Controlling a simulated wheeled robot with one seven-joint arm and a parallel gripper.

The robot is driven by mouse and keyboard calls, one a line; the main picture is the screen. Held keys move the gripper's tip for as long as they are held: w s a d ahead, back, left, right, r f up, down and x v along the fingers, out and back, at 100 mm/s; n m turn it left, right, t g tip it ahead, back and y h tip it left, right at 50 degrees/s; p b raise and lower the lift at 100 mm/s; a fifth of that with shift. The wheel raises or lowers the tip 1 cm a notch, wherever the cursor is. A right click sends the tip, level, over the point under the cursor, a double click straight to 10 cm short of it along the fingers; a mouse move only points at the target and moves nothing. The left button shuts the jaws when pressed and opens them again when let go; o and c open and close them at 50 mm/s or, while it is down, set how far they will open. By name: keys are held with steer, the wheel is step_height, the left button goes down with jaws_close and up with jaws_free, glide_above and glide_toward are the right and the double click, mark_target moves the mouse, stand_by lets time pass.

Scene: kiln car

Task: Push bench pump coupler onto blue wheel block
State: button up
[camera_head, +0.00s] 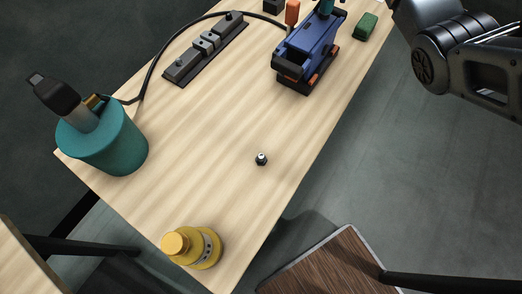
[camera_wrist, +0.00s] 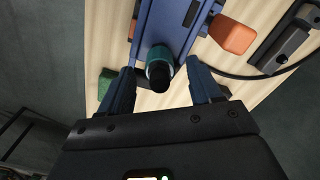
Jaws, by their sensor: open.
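The blue wheel block (camera_head: 308,48), with orange and black parts low down, stands near the bench's far right edge. It also shows at the top of the wrist view (camera_wrist: 176,20). A teal piece with a black end, which looks like the coupler (camera_wrist: 159,63), is at the block's end in the wrist view. Its teal part shows at the head view's top edge (camera_head: 327,7). I cannot tell whether it is seated on the block. My gripper (camera_wrist: 160,66) is open, with one finger on each side of this piece and gaps visible. The head view does not show my fingertips clearly.
A teal pump body (camera_head: 103,143) stands at the bench's left; its black hose (camera_head: 152,65) runs past a dark rail (camera_head: 206,48) towards the block. An orange piece (camera_wrist: 233,35) and green block (camera_head: 365,26) stand nearby. A small nut (camera_head: 261,160) and yellow object (camera_head: 193,247) are in front.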

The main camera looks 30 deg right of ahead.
steer(key=shift+r, duration=0.95)
steer(key=shift+d+r, duration=0.1)
steer(key=shift+r, duration=3.75)
